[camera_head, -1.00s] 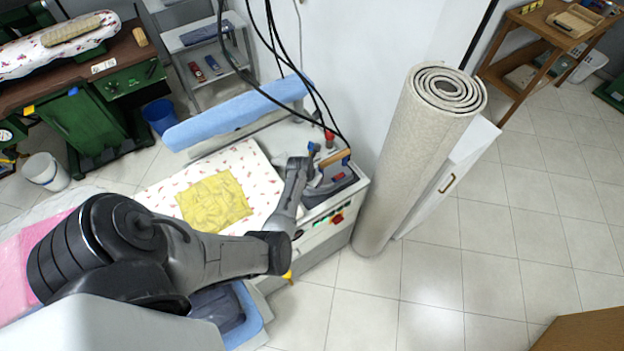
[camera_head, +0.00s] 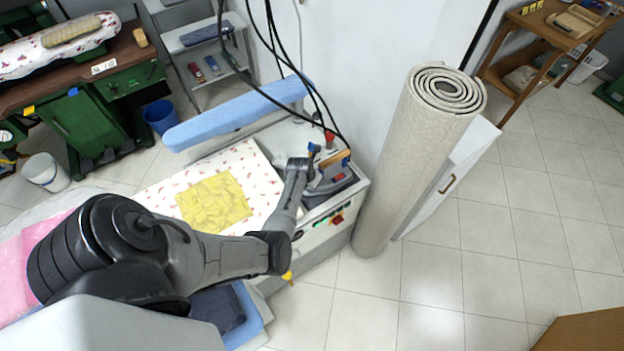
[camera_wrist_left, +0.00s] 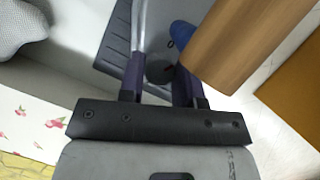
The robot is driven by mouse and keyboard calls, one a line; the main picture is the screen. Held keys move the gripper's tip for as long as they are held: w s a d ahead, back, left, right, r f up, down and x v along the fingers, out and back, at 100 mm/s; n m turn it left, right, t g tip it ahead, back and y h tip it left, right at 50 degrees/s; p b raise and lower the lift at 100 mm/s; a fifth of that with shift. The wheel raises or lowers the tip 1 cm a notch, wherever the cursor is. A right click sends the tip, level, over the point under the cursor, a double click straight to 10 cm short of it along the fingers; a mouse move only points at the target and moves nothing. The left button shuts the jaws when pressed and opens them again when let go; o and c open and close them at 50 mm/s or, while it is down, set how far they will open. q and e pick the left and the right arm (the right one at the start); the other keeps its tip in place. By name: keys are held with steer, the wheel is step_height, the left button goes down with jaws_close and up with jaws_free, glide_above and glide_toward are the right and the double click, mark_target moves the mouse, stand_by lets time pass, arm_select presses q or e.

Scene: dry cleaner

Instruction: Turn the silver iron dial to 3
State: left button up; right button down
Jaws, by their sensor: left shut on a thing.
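The iron shows by its brown wooden handle (camera_head: 335,157) at the right end of the pressing table; the handle fills the upper right of the left wrist view (camera_wrist_left: 245,40). A dark round dial (camera_wrist_left: 158,71) lies below the handle's left edge. My left gripper (camera_wrist_left: 160,80) has its two fingers on either side of the dial and is shut on it. The dial's markings and pointer cannot be read. In the head view my left gripper (camera_head: 309,163) is beside the handle and hides the dial. My right gripper is not in view.
A blue part (camera_wrist_left: 182,35) stands close by the fingers and handle. The table's patterned cover (camera_head: 160,190) bears a yellow cloth (camera_head: 214,202). Black cables (camera_head: 300,75) hang behind the iron. A rolled carpet (camera_head: 410,170) stands to the right of the table.

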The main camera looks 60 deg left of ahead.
arm_select(q)
steer(key=m+h+p, duration=0.1)
steer(key=m, duration=0.2)
steer(key=shift+a+r+m+p, duration=0.1)
steer(key=shift+m+p, duration=0.2)
steer(key=shift+p, duration=0.05)
steer(key=shift+m+h, duration=0.6)
steer(key=shift+m, duration=0.4)
steer(key=shift+m+h+p, duration=0.4)
steer(key=shift+m, duration=0.6)
steer(key=o, duration=0.9)
